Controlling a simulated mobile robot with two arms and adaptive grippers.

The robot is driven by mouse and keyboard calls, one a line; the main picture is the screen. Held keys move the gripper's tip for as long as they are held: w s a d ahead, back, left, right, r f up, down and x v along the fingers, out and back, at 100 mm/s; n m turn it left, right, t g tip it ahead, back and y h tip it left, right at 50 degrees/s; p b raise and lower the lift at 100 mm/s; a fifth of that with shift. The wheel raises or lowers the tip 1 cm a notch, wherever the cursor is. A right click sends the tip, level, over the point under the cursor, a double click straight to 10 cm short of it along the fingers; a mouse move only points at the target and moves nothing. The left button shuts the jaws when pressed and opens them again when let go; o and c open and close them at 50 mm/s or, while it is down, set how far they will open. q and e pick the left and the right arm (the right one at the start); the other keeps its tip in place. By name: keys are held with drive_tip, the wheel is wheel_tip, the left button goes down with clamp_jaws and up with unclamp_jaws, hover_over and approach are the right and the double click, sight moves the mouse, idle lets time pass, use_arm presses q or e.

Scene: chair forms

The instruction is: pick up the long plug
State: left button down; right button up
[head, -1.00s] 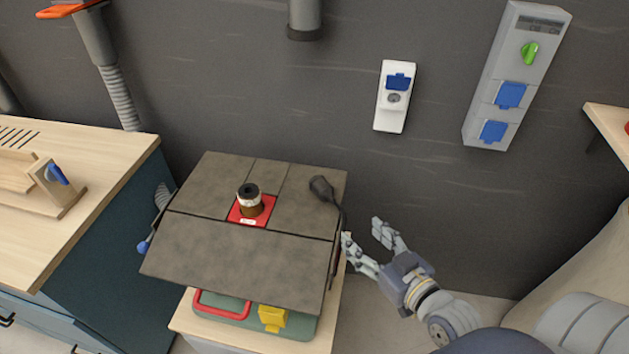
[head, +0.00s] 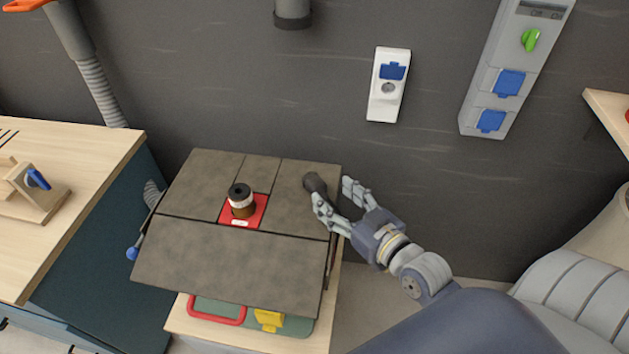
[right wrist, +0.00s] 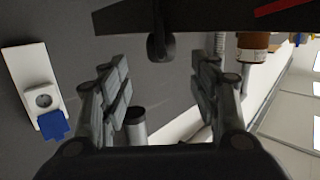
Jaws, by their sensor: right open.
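The long plug (head: 315,183) is dark, with its cord at the right edge of the brown-grey table top (head: 215,255). My right gripper (head: 338,200) is open at that edge, with one finger in front of the plug and the other to its right. In the right wrist view the plug (right wrist: 159,46) appears dark near the top, between and beyond the two open fingers of the gripper (right wrist: 160,95). I cannot tell from the views whether a finger touches it. Much of the cord is hidden behind the gripper. My left gripper is not in view.
A router bit holder (head: 241,200) with a black top stands on a red plate (head: 262,207) in the table's middle. A white socket (head: 388,85) and a grey panel (head: 515,70) hang on the wall. A wooden workbench (head: 70,180) stands left.

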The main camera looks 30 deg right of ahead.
sight(321, 187)
drive_tip(key=shift+x, duration=0.9)
drive_tip(key=shift+w+a, duration=0.1)
drive_tip(key=shift+w, duration=0.15)
drive_tip(key=p+x, duration=0.2)
drive_tip(key=x, duration=0.2)
drive_tip(key=shift+a+f, duration=0.1)
drive_tip(key=shift+f, duration=0.1)
drive_tip(key=shift+w+f, duration=0.2)
drive_tip(key=shift+w, duration=0.25)
drive_tip(key=shift+s, duration=0.1)
drive_tip(key=c, duration=0.3)
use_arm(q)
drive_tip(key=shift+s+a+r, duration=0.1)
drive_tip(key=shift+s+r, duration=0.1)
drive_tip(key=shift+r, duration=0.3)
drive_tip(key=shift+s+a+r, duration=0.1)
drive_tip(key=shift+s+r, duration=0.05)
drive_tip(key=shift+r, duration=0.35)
use_arm(e)
clamp_jaws()
